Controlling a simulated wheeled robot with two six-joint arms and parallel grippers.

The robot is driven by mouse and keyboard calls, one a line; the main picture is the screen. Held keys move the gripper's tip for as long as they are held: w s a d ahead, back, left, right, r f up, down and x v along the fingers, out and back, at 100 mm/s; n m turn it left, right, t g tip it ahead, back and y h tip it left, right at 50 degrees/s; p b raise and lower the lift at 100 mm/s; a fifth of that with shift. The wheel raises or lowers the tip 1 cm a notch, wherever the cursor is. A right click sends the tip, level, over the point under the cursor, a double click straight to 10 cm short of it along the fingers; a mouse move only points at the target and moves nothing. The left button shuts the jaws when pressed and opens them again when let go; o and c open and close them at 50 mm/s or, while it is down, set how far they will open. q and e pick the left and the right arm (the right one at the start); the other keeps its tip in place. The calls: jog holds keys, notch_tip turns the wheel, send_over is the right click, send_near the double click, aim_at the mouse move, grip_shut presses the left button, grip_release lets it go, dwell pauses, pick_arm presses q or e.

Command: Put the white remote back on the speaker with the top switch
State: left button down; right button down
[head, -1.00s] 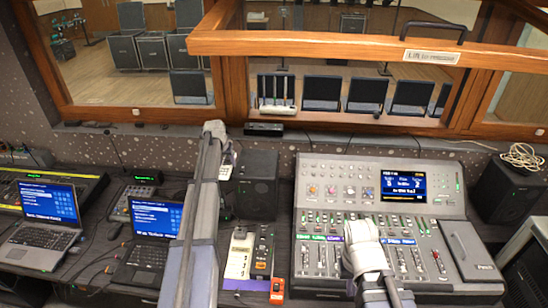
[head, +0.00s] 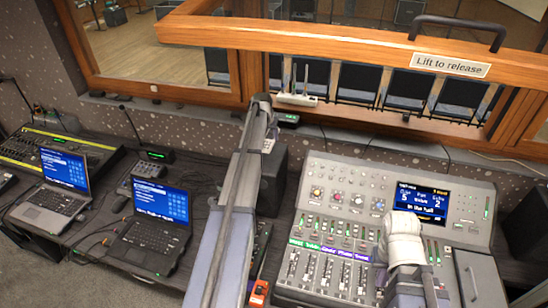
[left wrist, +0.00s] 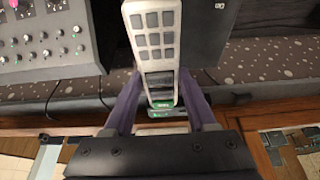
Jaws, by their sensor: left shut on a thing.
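The white remote (left wrist: 153,40) with grey buttons is between the purple fingers of my left gripper (left wrist: 160,112) in the left wrist view. In the head view the remote (head: 268,145) shows as a small pale piece by the end of my left arm. The dark speaker (head: 272,185) stands just beyond that arm, partly hidden by it. It is also the dark block beside the remote in the left wrist view (left wrist: 215,45). I cannot tell whether the remote touches it. My right arm's pale end is over the mixing console; its fingers cannot be made out.
The mixing console (head: 330,215) stands right of the speaker. Another dark speaker (head: 530,215) is at the far right. Two laptops (head: 155,225) (head: 55,190) stand on the left. A small black box (head: 288,119) and a white router (head: 297,99) are behind, below the wooden window frame (head: 330,50).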

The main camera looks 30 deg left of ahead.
aim_at(271, 158)
pick_arm(q)
jog(key=shift+f+b, duration=4.95)
jog(key=shift+f, duration=0.15)
jog(key=shift+r, duration=0.15)
jog(key=c, duration=0.7)
grip_release()
jog(key=shift+f, duration=0.2)
jog(key=o, duration=0.5)
jog(key=shift+r, duration=0.15)
